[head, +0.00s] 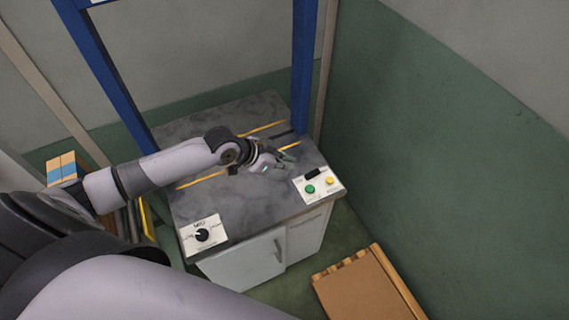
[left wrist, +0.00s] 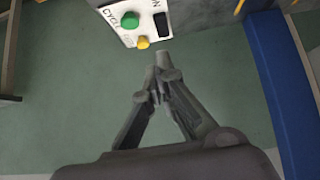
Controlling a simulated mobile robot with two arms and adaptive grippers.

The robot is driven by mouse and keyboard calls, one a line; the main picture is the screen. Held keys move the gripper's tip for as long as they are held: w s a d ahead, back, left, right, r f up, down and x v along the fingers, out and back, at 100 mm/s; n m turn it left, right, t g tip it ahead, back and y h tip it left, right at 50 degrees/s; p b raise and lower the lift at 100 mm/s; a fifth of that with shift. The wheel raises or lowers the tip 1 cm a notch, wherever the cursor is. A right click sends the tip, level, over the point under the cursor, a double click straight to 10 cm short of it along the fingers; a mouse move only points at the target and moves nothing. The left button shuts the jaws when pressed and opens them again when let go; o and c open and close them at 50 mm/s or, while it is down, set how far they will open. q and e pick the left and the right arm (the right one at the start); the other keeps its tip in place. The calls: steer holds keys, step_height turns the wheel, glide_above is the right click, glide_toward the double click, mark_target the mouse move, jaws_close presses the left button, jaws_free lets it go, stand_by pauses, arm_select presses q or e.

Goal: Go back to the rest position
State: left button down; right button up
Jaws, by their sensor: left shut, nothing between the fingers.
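My left arm reaches in from the left in the head view. Its gripper (head: 284,160) is over the right part of the grey marbled worktop (head: 205,202), close behind the panel with the green and yellow buttons (head: 318,184). In the left wrist view the left gripper (left wrist: 162,72) has its fingers together, with nothing between them. There the button panel (left wrist: 128,22) lies just beyond the fingertips, and the fingers look apart from it. My right gripper is not in view.
A panel with a black knob (head: 202,235) sits at the worktop's front left. Blue posts (head: 304,70) rise at the back. A green-grey wall (head: 450,150) stands to the right. A cardboard-coloured box or pallet (head: 362,290) lies on the floor at front right. Stacked boxes (head: 62,168) stand at left.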

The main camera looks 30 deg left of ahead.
arm_select(q)
steer(key=shift+s+a+r, duration=0.2)
steer(key=shift+s+r, duration=0.05)
steer(key=shift+s, duration=0.05)
stand_by(0.4)
